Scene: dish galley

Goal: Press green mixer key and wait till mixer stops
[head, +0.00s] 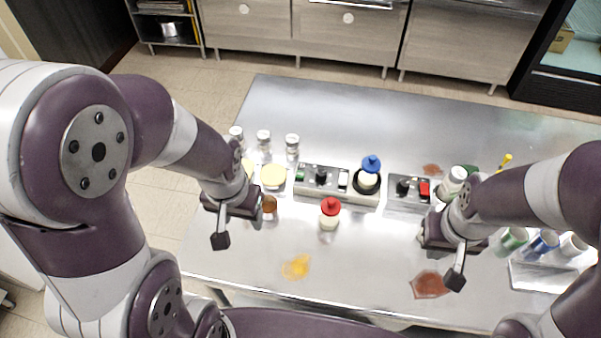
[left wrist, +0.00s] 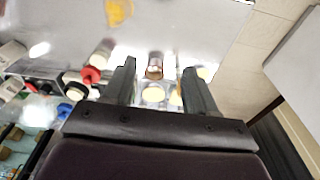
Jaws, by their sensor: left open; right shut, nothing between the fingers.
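A blue-capped bottle (head: 369,178) stands on the mixer's round black seat at the right end. My left gripper (head: 240,225) is open and empty, to the left of the mixer and nearer me; its fingers also show in the left wrist view (left wrist: 160,78). My right gripper (head: 455,275) is shut and empty, over the counter's right part.
A red-capped bottle (head: 329,215) stands in front of the mixer. A second box with a red key (head: 424,189) is right of it. Several jars (head: 264,140) stand at the left. Yellow (head: 296,267) and brown-red (head: 430,285) spills mark the front. The counter's back (head: 330,110) is clear.

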